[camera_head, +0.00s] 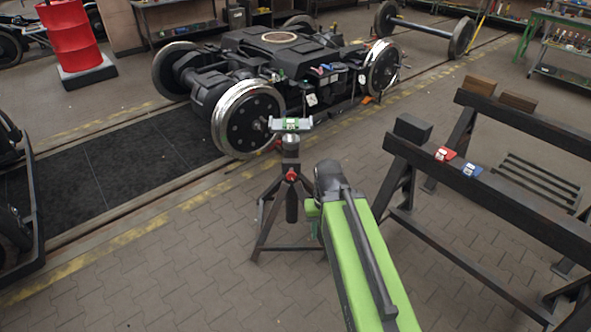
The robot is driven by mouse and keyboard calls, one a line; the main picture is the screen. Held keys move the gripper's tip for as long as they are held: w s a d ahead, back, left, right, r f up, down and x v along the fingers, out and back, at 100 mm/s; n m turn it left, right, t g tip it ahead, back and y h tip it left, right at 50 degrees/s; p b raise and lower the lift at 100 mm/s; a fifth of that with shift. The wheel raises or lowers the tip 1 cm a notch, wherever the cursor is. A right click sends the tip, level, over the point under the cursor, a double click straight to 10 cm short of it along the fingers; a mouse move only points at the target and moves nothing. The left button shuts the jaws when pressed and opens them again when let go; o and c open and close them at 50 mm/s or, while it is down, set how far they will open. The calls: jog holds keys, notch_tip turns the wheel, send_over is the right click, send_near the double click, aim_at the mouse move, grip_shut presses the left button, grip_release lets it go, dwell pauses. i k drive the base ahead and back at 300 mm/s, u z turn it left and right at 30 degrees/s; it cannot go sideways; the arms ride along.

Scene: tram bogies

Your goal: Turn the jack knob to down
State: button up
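A dark tripod stand (290,220), which looks like the jack, stands upright on the paving in the middle of the view. A small red knob (291,175) sits on its column below the head. Which way the knob is set is too small to tell. My green arm reaches in from the lower right and ends just right of the stand. My gripper cannot be made out; the arm's end hides what lies beyond it.
A tram bogie (280,65) with bright wheels stands behind the tripod on rails. A dark trestle (480,180) bearing a red item, a blue item and blocks stands at right. A red drum (72,38) is at the back left. Paving left of the tripod is clear.

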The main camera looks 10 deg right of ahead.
aim_at(291, 175)
jog(key=i, duration=0.6)
jog(key=u, duration=0.05)
jog(key=k, duration=1.35)
jog(key=u, duration=0.65)
jog(key=i, duration=1.35)
jog(key=u, duration=1.2)
jog(key=i, duration=0.65)
jog(key=u, duration=0.35)
